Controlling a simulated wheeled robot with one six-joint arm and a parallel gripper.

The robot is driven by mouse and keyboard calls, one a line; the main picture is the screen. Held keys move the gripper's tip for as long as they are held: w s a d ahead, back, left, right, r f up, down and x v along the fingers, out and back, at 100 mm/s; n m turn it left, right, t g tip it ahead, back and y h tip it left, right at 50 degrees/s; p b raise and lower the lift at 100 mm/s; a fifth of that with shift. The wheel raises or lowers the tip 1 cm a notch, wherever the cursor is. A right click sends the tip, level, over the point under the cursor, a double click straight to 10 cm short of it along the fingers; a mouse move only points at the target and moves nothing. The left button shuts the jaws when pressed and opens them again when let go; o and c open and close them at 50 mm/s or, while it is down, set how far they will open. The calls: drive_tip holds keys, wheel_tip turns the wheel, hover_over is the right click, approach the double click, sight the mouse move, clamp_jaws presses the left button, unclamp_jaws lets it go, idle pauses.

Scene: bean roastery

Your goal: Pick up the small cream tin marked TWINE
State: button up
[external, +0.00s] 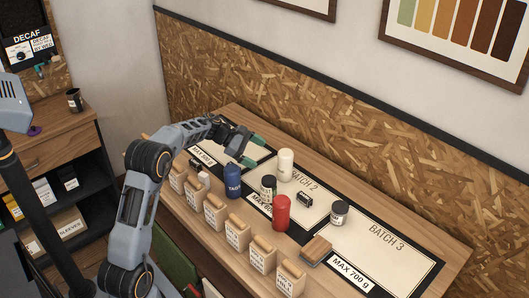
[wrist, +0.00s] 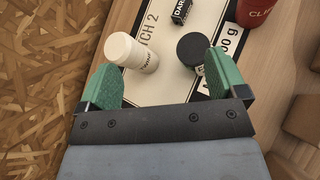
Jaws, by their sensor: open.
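The small cream tin (external: 285,164) stands upright on the BATCH 2 mat (external: 315,186), near its far edge. In the wrist view the cream tin (wrist: 130,52) is ahead of my left finger, left of the middle of the jaw gap; its small lettering is hard to read. My gripper (external: 253,151) is open and empty, to the left of the tin in the external view. In the wrist view my gripper (wrist: 162,74) shows two green fingers spread wide. A black-lidded jar (wrist: 192,47) stands ahead of the right finger, apart from the cream tin.
The black-lidded jar (external: 268,188), a red tin (external: 282,213), a small dark box (external: 304,200) and a blue tin (external: 233,182) stand nearby. Another jar (external: 339,212) is on the BATCH 3 mat (external: 390,250). Several wooden bins (external: 238,232) line the front edge. A chipboard wall (external: 330,120) rises behind.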

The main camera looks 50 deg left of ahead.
sight(285, 155)
drive_tip(key=w+a+f+n+t+h, duration=0.1)
drive_tip(key=w+a+f+n+t, duration=0.3)
drive_tip(key=a, duration=0.3)
drive_tip(key=shift+n+g, duration=0.4)
drive_tip(key=shift+g, duration=0.1)
drive_tip(key=p+x, duration=0.2)
drive_tip(key=x, duration=1.1)
drive_tip(key=shift+w+d+r, duration=0.1)
drive_tip(key=shift+d, duration=0.05)
drive_tip(key=shift+c, duration=0.5)
drive_tip(key=c, duration=1.1)
